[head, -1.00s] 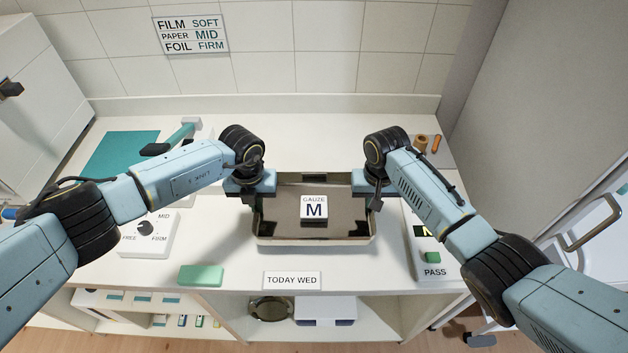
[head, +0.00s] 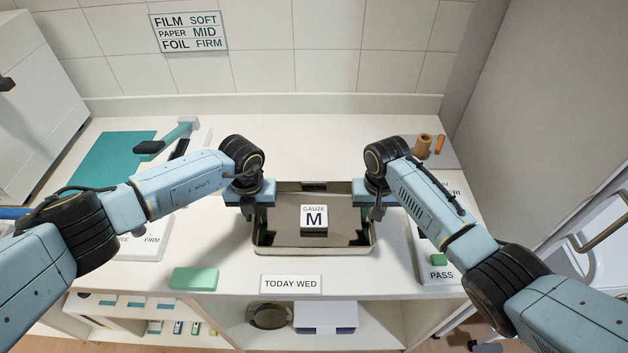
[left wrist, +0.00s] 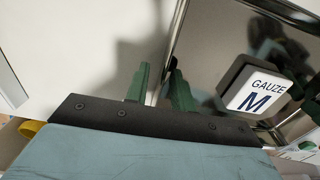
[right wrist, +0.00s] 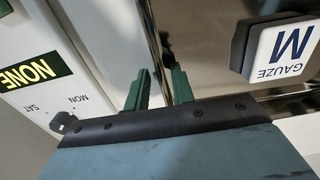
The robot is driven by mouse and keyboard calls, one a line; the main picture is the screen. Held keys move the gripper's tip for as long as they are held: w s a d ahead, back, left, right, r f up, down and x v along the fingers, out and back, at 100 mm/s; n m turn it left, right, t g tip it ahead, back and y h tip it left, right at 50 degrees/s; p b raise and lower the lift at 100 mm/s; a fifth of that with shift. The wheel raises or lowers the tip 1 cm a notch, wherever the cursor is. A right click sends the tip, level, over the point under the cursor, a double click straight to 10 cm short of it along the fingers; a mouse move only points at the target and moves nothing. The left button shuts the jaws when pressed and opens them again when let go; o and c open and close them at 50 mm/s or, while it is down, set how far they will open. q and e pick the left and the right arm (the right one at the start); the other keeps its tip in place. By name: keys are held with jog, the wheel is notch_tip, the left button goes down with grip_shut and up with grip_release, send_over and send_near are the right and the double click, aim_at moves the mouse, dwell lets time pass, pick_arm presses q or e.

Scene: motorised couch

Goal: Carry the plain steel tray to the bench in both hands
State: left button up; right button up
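The plain steel tray (head: 318,250) is a shallow rectangular pan in the middle of the head view, over the white counter (head: 345,140). A white and dark block marked GAUZE M (head: 314,219) lies in it. My left gripper (head: 262,205) is at the tray's left wall, my right gripper (head: 374,203) at its right wall. Any gap under the tray is hard to judge.
A green block (head: 194,279) and a TODAY WED card (head: 291,284) are near the counter's front edge. A dial panel (head: 145,243) stands left, a PASS panel (head: 440,274) right. A teal mat (head: 110,160) and small cylinders (head: 423,146) lie farther back.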

pick_arm(q)
notch_tip(320, 180, up, 12)
pick_arm(e)
notch_tip(320, 180, up, 12)
dwell(0.9)
pick_arm(q)
jog(key=shift+s+f, duration=0.1)
pick_arm(e)
jog(key=shift+s+a, duration=0.1)
